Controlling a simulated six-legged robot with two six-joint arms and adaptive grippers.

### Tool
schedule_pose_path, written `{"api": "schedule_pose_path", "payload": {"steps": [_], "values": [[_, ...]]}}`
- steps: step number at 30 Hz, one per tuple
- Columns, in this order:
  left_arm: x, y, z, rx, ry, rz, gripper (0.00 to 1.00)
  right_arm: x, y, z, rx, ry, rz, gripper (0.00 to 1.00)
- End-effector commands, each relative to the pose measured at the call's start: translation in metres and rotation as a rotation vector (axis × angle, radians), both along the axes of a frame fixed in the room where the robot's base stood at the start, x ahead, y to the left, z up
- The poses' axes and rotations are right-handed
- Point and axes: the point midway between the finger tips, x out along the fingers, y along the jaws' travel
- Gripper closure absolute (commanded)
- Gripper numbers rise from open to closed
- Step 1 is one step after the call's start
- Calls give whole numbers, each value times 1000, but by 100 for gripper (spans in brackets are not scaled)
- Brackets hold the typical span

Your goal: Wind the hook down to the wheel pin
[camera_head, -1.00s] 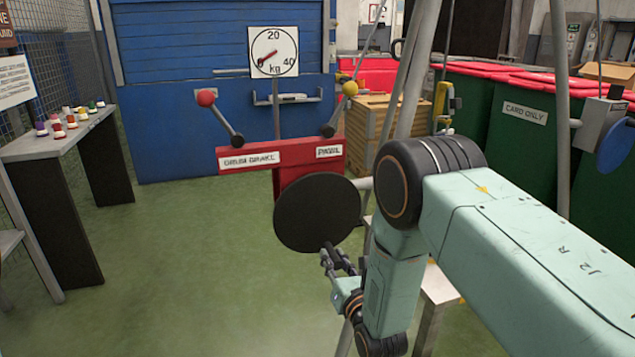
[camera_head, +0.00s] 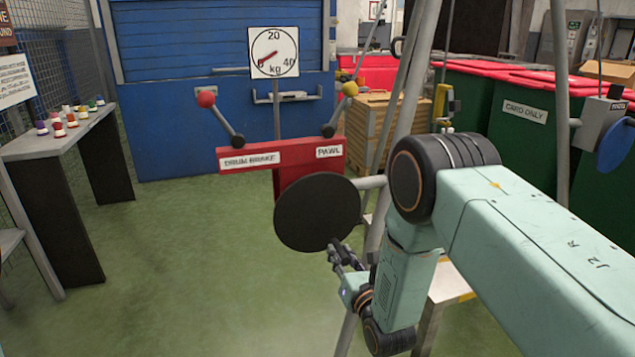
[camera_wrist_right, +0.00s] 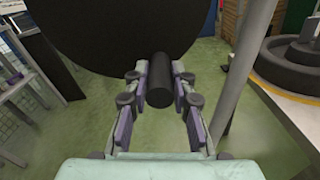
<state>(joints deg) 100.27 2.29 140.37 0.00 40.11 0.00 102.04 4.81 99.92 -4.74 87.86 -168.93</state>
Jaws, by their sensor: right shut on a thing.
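A round black crank disc (camera_head: 317,213) stands in front of the red winch panel (camera_head: 300,155). In the right wrist view a short dark handle (camera_wrist_right: 160,93) sticks out from the disc. My right gripper (camera_head: 342,254) is at the disc's lower right edge. In the wrist view its fingers (camera_wrist_right: 160,85) are closed around the handle from both sides. A yellow block (camera_head: 443,106) hangs on a line behind my right arm; I cannot make out a hook shape. A dark round wheel (camera_wrist_right: 295,65) lies at the right of the wrist view; no pin can be made out. My left gripper is out of view.
Drum brake lever (camera_head: 220,117) with a red knob and pawl lever (camera_head: 340,110) with a yellow knob rise from the panel. A kg dial (camera_head: 274,52) stands behind. Grey poles flank my arm. The green floor (camera_head: 190,260) at left is clear.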

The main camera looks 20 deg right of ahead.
Motion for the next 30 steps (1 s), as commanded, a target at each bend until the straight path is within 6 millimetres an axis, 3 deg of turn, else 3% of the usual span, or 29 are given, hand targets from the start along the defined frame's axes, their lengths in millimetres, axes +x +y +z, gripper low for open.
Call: {"api": "schedule_pose_path", "payload": {"steps": [27,28,30], "values": [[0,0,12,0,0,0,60,1,-20,11,2,-6,-14,100],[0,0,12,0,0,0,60,1,-20,11,2,-6,-14,74],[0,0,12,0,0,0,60,1,-20,11,2,-6,-12,68]]}}
